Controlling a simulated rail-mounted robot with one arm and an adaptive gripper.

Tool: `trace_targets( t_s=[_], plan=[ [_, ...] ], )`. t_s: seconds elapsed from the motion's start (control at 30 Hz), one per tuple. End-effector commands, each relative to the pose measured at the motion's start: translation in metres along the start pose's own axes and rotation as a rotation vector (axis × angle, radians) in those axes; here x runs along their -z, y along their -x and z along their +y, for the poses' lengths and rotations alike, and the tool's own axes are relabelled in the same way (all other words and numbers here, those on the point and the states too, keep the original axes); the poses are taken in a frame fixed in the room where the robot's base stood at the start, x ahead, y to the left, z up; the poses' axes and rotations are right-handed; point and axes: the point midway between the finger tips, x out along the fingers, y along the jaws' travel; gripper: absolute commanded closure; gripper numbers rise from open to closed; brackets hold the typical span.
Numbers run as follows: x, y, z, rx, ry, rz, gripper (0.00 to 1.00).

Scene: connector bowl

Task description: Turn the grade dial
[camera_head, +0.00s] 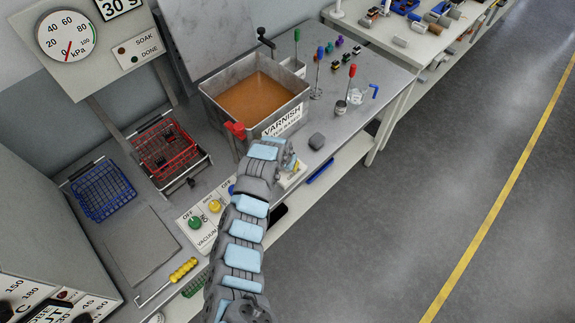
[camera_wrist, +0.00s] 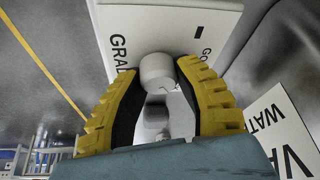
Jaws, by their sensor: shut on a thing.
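In the wrist view the grade dial (camera_wrist: 156,68) is a pale grey round knob on a white panel (camera_wrist: 185,22). The panel has dark lettering, partly cut off, reading "GRAD" and "Go". My gripper (camera_wrist: 158,78) has its two yellow, dark-padded fingers on either side of the knob, shut on it. A darker grey shape shows lower between the fingers; I cannot tell what it is. In the head view my gripper (camera_head: 293,168) is at the front edge of the bench, below the varnish tank. My arm and gripper hide the dial there.
The varnish tank (camera_head: 291,124) with brown liquid and a red tap (camera_head: 236,129) stands just behind my gripper. A grey block (camera_head: 317,141) lies to the right. Red (camera_head: 166,146) and blue (camera_head: 102,190) wire baskets and a vacuum panel (camera_head: 204,222) are to the left.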

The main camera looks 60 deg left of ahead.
Motion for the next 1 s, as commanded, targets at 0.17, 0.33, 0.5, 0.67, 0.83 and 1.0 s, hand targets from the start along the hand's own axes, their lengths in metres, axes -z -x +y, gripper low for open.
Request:
trace_targets(
  t_s=[0.17,0.33,0.5,0.67,0.83,1.0],
  plan=[
    [-0.0011,-0.0016,0.0001,-0.018,-0.04,-0.001,1.0],
    [-0.001,-0.0011,0.0004,-0.024,-0.057,-0.002,1.0],
    [-0.001,-0.0009,0.0005,-0.025,-0.058,-0.002,1.0],
    [-0.0012,-0.0009,0.0004,-0.024,-0.058,-0.003,1.0],
    [-0.0008,-0.0006,0.0004,-0.024,-0.057,-0.002,0.38],
    [-0.0005,-0.0003,0.0003,-0.024,-0.057,-0.002,0.38]
  ],
)
